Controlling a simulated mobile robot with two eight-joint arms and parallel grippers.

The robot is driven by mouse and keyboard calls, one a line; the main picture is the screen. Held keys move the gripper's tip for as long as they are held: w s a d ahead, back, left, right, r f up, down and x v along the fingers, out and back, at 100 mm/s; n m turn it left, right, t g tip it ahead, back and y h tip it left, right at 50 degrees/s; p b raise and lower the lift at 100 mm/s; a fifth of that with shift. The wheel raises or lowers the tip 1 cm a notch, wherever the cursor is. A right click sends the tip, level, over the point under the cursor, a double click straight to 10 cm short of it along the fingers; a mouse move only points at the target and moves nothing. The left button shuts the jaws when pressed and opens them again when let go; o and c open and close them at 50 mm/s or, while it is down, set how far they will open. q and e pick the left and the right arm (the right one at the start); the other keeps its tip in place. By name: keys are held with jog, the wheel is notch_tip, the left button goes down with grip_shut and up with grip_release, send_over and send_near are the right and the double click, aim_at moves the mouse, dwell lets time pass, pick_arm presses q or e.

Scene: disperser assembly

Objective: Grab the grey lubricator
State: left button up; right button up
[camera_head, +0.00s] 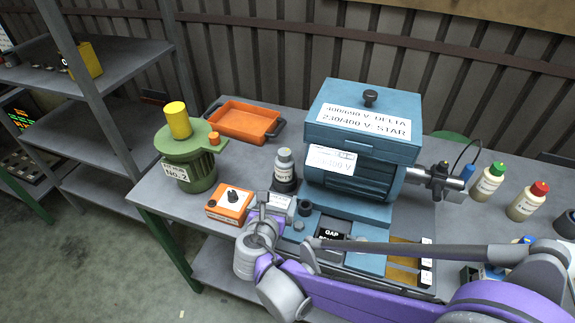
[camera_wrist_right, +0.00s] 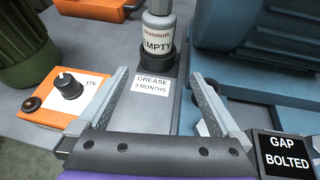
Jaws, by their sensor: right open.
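The grey lubricator (camera_head: 285,165) is a small upright bottle-like unit with a light grey top, set in a dark base left of the blue motor. In the right wrist view the lubricator (camera_wrist_right: 158,30) carries a label reading EMPTY and stands straight ahead, beyond the fingertips. My right gripper (camera_head: 277,203) is in front of it on the near side. My left gripper is not in view.
The blue motor (camera_head: 355,180) stands close on the right. An orange switch box (camera_head: 229,205) is close on the left, with a green NO.2 canister (camera_head: 188,160) behind it. An orange tray (camera_head: 243,120) lies farther back. Bottles with green (camera_head: 488,182) and red (camera_head: 527,202) caps stand far right.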

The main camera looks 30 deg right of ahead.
aim_at(283, 169)
jog(key=w+d, duration=0.2)
jog(key=w, duration=0.1)
jog(key=w+d, duration=0.2)
jog(key=w, duration=0.1)
jog(key=w+d, duration=0.3)
jog(key=shift+d+r+p, duration=0.1)
jog(key=shift+r+p, duration=0.05)
jog(key=shift+p, duration=0.15)
jog(key=x, duration=0.5)
jog(key=shift+w+d, duration=0.25)
jog(key=shift+w, duration=0.1)
jog(key=shift+c, duration=0.2)
jog(key=c, duration=1.5)
